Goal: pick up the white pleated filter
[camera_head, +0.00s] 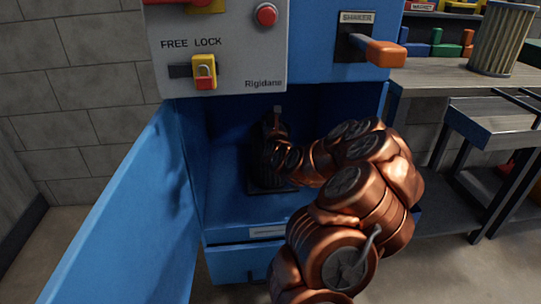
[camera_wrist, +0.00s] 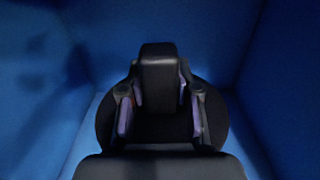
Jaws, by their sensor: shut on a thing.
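A pale beige-grey pleated filter (camera_head: 500,38), a tall cylinder, stands upright on the workbench at the upper right, apart from my gripper. My gripper (camera_head: 274,137) is inside the open blue cabinet, in shadow. In the wrist view its two fingers (camera_wrist: 160,112), with purplish pads, are on either side of a dark part and are shut on it. A dark round thing (camera_wrist: 218,118) shows below and around the fingers. In the head view a dark upright thing (camera_head: 265,170) stands at the gripper in the cabinet. Its details are too dark to tell.
The blue cabinet door (camera_head: 125,225) is open at left. The cabinet walls are close on both sides of my gripper. The grey panel (camera_head: 215,45) and the orange shaker handle (camera_head: 385,52) are above. A workbench (camera_head: 435,77) and a dark cart (camera_head: 490,122) are at right.

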